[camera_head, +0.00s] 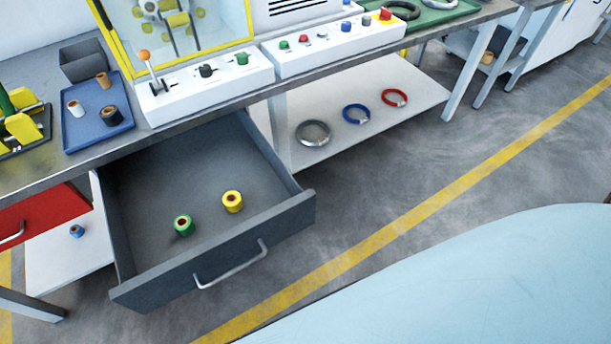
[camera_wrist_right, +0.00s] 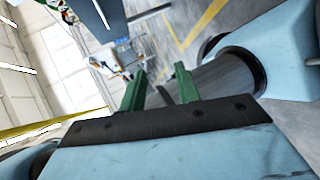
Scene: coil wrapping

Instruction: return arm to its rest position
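My right gripper (camera_wrist_right: 158,82) shows in the right wrist view as two green fingers standing apart with a gap between them. Nothing is visibly held in it. The floor and my own light-blue arm parts lie behind it, and that view is strongly tilted. Neither gripper shows in the head view. A large light-blue part of my own body fills the lower right of the head view. My left arm and gripper are out of sight.
A grey drawer (camera_head: 164,263) stands pulled out, with a green roll (camera_head: 183,225) and a yellow roll (camera_head: 232,201) inside. Above are a blue tray (camera_head: 82,131) and control boxes (camera_head: 214,81). Coils lie on the lower shelf (camera_head: 425,90). The floor to the right is clear.

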